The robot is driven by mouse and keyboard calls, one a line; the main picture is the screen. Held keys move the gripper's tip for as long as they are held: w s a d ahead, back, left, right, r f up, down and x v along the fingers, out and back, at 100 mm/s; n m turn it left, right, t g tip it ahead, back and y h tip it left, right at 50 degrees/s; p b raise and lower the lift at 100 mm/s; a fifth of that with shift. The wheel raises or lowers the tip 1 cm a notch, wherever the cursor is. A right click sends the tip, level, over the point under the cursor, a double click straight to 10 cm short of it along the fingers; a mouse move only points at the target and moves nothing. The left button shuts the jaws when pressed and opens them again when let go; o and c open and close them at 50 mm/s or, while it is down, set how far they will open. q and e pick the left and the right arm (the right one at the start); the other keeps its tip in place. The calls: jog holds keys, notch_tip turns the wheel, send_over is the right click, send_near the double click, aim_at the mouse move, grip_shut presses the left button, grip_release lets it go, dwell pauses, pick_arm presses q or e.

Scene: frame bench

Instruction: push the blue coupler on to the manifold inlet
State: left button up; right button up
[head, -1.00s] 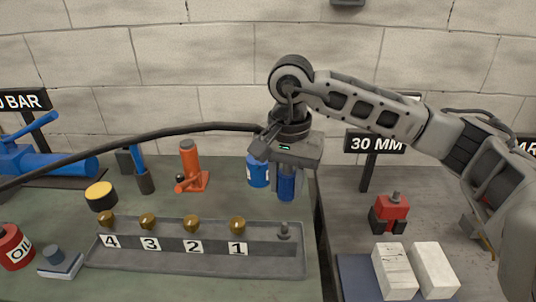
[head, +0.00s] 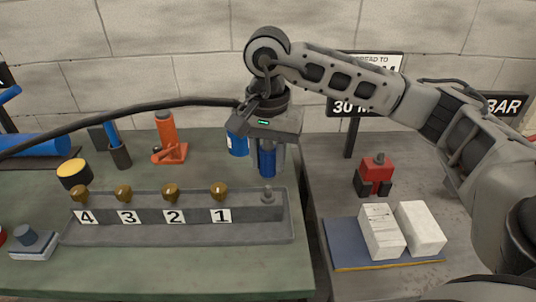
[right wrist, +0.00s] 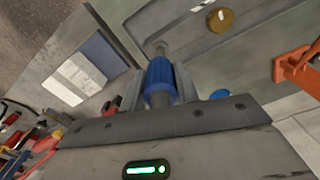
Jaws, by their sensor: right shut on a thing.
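The blue coupler (head: 267,162) is in my right gripper (head: 267,160), whose fingers are shut around it; it points down. A black hose runs from the gripper to the left edge. The manifold (head: 180,234) is a long grey block with brass fittings numbered 4 to 1. Its inlet (head: 267,194), a grey stub, stands at the right end. The coupler is just above the inlet, apart by a small gap in the head view. In the right wrist view the coupler (right wrist: 160,82) sits between the fingers, with the inlet (right wrist: 161,47) beyond its end. My left gripper is out of view.
A blue can (head: 237,143) stands close behind the gripper. An orange tool (head: 167,138) and a black-and-yellow tin (head: 74,174) stand farther left. On the right bench are a red-and-black piece (head: 376,176) and white blocks (head: 382,232) on a blue mat.

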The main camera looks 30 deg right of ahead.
aim_at(268, 187)
jog(key=shift+f+b, duration=0.3)
jog(key=shift+f, duration=0.4)
jog(key=shift+b, duration=0.6)
dwell(1.4)
jog(key=shift+f, duration=0.2)
jog(key=shift+f+b, duration=0.35)
jog(key=shift+b, duration=0.15)
jog(key=shift+f+b, duration=1.3)
jog(key=shift+f, duration=0.15)
jog(key=o, duration=1.2)
jog(key=shift+c, duration=0.2)
